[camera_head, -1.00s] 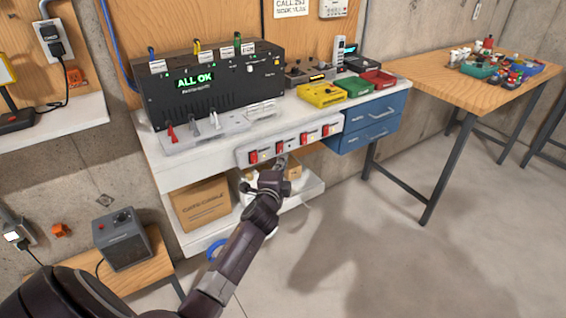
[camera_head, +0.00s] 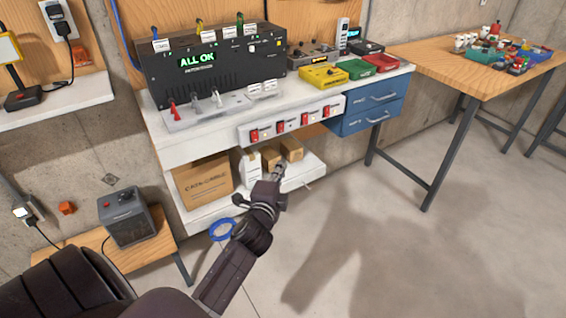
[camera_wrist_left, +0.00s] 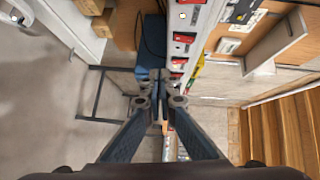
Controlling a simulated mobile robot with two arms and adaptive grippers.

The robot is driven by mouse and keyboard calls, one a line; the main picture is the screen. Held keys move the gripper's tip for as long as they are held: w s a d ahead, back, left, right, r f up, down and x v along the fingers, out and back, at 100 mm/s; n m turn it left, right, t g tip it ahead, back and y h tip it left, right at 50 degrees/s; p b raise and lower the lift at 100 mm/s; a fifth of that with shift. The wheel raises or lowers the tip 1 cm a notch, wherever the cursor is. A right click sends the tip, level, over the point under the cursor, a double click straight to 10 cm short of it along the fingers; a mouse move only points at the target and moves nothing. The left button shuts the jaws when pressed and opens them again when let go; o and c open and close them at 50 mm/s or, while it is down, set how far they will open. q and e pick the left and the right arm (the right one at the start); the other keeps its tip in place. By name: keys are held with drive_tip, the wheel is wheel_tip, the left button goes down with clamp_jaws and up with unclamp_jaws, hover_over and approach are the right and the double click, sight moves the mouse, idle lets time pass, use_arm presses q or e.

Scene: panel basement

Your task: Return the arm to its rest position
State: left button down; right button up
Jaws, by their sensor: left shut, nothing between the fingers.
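My left arm comes in from the bottom left in the head view. Its gripper (camera_head: 279,170) is in front of the lower shelf, below the strip of red switches (camera_head: 307,120). In the left wrist view the two fingers (camera_wrist_left: 160,95) meet at their tips, shut and empty. The black panel box (camera_head: 215,75) shows green "ALL OK" text on the white bench (camera_head: 185,150). My right gripper is in neither view.
A cardboard box (camera_head: 203,180) and smaller boxes (camera_head: 291,148) sit on the lower shelf (camera_head: 305,172). A grey heater (camera_head: 127,218) stands on a low wooden table at the left. Blue drawers (camera_head: 372,108) and a wooden table (camera_head: 480,75) are at the right. The floor between is clear.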

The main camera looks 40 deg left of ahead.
use_arm(q)
drive_tip(key=shift+d+r, duration=0.1)
idle(0.5)
drive_tip(key=s+d+f+n+g+h, duration=0.1)
drive_tip(key=s+d+f+g, duration=0.3)
drive_tip(key=f, duration=0.8)
drive_tip(key=s+d+f+n+g+h, duration=0.1)
drive_tip(key=s+d+f+n+h, duration=0.3)
drive_tip(key=f, duration=0.8)
drive_tip(key=s+d+f+m+g+y, duration=0.15)
drive_tip(key=s+f, duration=0.45)
drive_tip(key=f, duration=0.6)
drive_tip(key=s+d+f+n+g+h, duration=0.1)
drive_tip(key=s+f, duration=0.5)
drive_tip(key=s, duration=0.6)
drive_tip(key=s+d+f+n+g, duration=0.3)
drive_tip(key=s+f, duration=0.4)
drive_tip(key=s, duration=0.5)
drive_tip(key=s+d+f+n+g+h, duration=0.1)
drive_tip(key=s+f, duration=0.5)
drive_tip(key=s, duration=0.7)
drive_tip(key=d+n+g, duration=0.1)
drive_tip(key=d+g, duration=0.1)
drive_tip(key=g, duration=0.1)
drive_tip(key=shift+f+h+p, duration=0.25)
drive_tip(key=shift+h+p, duration=0.1)
drive_tip(key=shift+p, duration=0.05)
